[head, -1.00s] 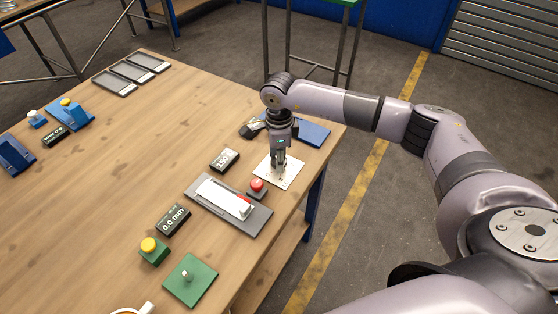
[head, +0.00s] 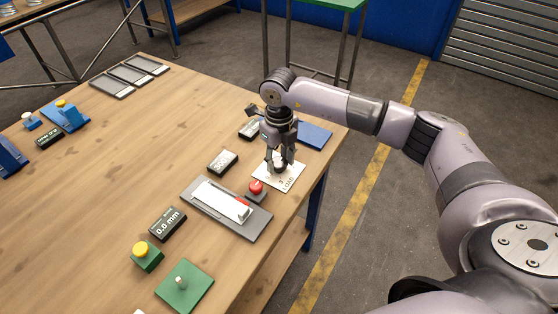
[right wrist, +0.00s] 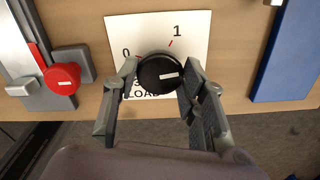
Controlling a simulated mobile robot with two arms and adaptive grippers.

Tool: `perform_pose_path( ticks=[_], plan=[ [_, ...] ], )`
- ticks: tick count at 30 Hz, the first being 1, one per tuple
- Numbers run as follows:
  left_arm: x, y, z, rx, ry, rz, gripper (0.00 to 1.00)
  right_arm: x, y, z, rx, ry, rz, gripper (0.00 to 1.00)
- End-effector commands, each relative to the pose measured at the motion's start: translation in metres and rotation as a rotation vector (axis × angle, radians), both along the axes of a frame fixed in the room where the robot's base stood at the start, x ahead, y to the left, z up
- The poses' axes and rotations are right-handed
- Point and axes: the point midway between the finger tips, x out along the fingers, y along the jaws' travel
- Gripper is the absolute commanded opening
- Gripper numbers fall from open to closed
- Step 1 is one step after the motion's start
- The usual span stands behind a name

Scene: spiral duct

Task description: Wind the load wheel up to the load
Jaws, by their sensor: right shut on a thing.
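The load wheel is a round black knob (right wrist: 160,73) with a small white label on top. It sits on a white card (right wrist: 185,30) marked 0 and 1, with red ticks and the partly hidden word LOAD. In the right wrist view the knob is between the two fingers of my right gripper (right wrist: 160,66), which is shut on it. In the head view my right gripper (head: 277,165) points down over the card (head: 290,179) near the table's right edge and mostly hides the knob. My left gripper is not in view.
A red button (head: 256,188) and a grey fixture with a white bar (head: 222,201) stand close by. A display (head: 222,163), a 0.0 mm display (head: 167,223), a yellow button (head: 141,248) and a blue plate (head: 314,135) are also on the table.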

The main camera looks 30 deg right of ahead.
Motion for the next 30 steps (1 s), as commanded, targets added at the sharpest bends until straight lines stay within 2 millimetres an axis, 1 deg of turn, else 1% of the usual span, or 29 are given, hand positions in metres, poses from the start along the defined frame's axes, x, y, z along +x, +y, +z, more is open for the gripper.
perform_pose_path(
  ticks=[12, 30],
  plan=[
    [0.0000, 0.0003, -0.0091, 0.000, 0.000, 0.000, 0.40, 0.0010, -0.0004, 0.0004, 0.000, -0.003, -0.397, 0.11],
    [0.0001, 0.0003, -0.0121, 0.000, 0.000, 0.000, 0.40, 0.0013, -0.0003, 0.0014, 0.000, -0.005, -0.967, 0.11]
  ],
)
